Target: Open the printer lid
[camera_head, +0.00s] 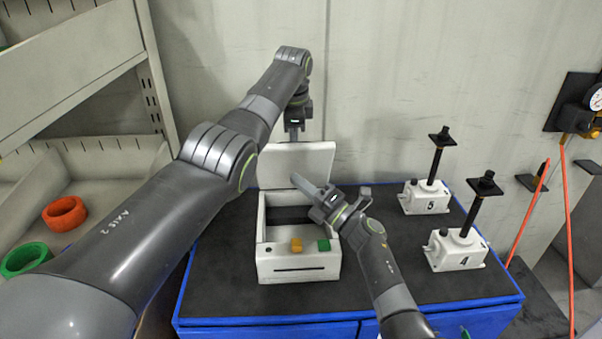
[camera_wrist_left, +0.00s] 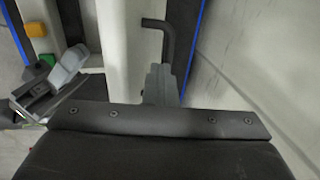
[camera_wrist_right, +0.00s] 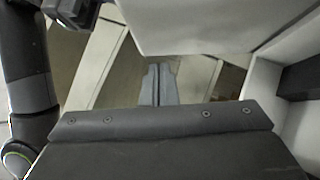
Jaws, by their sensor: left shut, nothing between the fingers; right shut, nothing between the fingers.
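The white printer (camera_head: 290,268) stands on the dark table top. Its lid (camera_head: 312,160) is raised, standing nearly upright at the back, and the dark inside shows. An orange button (camera_head: 296,245) and a green button (camera_head: 324,245) are on its front. My left gripper (camera_head: 294,136) is shut and empty, just above and behind the lid's top edge; its closed fingers show in the left wrist view (camera_wrist_left: 160,82). My right gripper (camera_head: 299,182) is shut and empty, over the printer opening in front of the lid. In the right wrist view the lid (camera_wrist_right: 200,25) is close beyond its fingers; contact is unclear.
Two white screw jacks with dark posts, marked 5 (camera_head: 425,198) and 4 (camera_head: 455,250), stand to the right. A shelf at left holds an orange ring (camera_head: 65,214) and a green ring (camera_head: 25,259). A dark bent rod (camera_wrist_left: 168,35) shows beyond my left fingers. The wall is close behind.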

